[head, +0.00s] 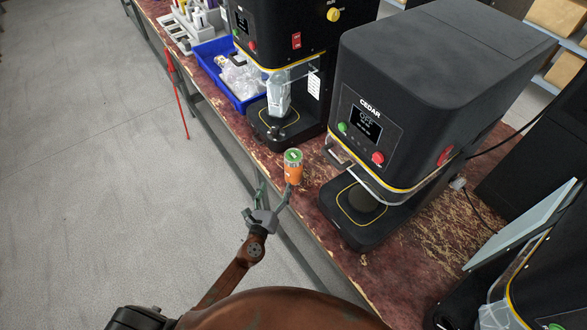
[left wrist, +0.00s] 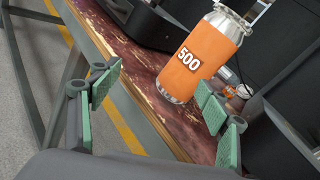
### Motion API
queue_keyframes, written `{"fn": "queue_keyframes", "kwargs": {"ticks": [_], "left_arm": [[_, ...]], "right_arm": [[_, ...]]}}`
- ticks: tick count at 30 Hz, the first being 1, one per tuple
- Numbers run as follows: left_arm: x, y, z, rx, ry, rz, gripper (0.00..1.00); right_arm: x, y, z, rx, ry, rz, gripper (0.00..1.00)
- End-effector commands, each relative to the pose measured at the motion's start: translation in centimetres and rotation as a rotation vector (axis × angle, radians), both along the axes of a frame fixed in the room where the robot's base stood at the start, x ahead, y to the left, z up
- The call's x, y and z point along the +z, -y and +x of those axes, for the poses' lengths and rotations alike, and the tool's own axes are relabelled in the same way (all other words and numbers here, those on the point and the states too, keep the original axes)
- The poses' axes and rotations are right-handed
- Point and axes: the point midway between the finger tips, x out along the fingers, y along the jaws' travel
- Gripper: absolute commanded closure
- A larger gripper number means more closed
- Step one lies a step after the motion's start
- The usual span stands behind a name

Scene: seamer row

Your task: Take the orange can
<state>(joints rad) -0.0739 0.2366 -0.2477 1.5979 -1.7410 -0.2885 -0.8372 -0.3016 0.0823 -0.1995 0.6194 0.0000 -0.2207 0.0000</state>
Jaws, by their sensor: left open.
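The orange can (head: 294,168) stands upright on the worn red-brown bench near its front edge, between two black machines. It has a green and silver top in the head view. In the left wrist view the can (left wrist: 198,56) is large, with "500" on its orange side, and looks tilted because the camera is tilted. My left gripper (head: 271,195) is just in front of the can at the bench edge. Its green-padded fingers (left wrist: 155,100) are spread and empty, and the can lies beyond the fingertips. My right gripper is not in either view.
The CEDAR machine (head: 435,90) stands right of the can, with its base close by. Another black machine (head: 290,30) stands behind left, holding a clear bag (head: 278,95). A blue tray (head: 207,57) is further left. A red stick (head: 177,95) leans at the bench front.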

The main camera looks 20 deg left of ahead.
Motion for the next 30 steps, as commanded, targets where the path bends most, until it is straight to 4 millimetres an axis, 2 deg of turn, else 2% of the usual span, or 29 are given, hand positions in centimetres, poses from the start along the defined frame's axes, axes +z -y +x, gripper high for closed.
{"fn": "queue_keyframes", "kwargs": {"ticks": [1, 3, 8, 17, 24, 30], "left_arm": [[1.1, 1.3, 0.5, -0.038, 0.027, 0.096, 0.30], [2.0, 2.7, 0.9, -0.080, 0.052, 0.205, 0.30], [2.8, 4.4, 1.5, -0.122, 0.078, 0.328, 0.30], [2.5, 4.5, 4.6, -0.125, 0.079, 0.337, 0.30], [2.0, 4.3, 8.0, -0.125, 0.078, 0.336, 0.30], [2.0, 4.4, 9.0, -0.125, 0.077, 0.334, 0.30]], "right_arm": [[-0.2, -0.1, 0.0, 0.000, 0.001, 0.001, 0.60], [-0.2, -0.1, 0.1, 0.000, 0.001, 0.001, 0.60], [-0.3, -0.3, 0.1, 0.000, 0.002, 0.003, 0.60], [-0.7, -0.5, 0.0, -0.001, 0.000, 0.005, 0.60], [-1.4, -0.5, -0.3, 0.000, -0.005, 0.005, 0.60], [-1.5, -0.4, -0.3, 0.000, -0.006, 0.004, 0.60]]}}
